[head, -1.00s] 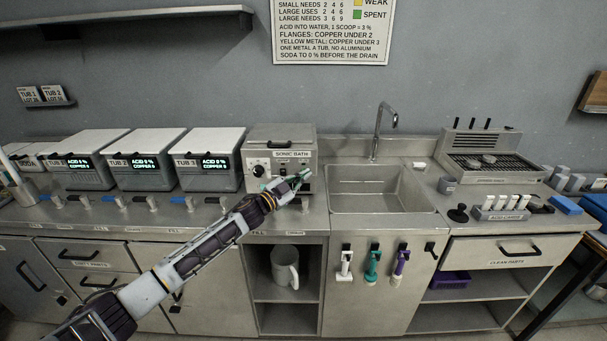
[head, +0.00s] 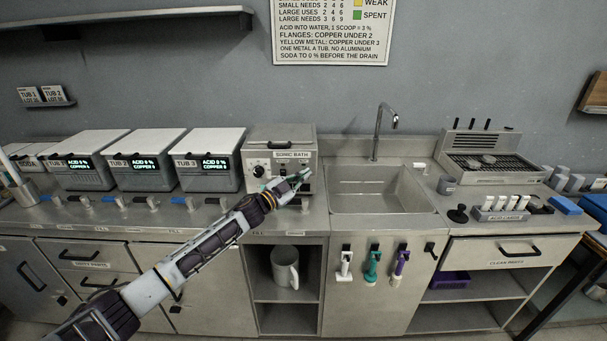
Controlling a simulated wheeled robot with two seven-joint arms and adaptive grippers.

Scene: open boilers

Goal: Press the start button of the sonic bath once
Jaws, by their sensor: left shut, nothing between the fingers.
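The sonic bath (head: 281,138) is a grey metal box with a lid handle, a name label and a dark dial, on the counter left of the sink. My left gripper (head: 307,173) is shut and empty in front of the lower right part of its front panel. The gripper and wrist cover that part of the panel, so the start button is hidden. I cannot tell whether the fingertips touch the panel. My right gripper is not in view.
Three lidded tubs (head: 208,160) with lit displays stand left of the bath, with taps along the counter edge before them. The sink (head: 377,190) and its tall faucet (head: 379,130) are to the right. A pitcher (head: 285,267) sits on the shelf below.

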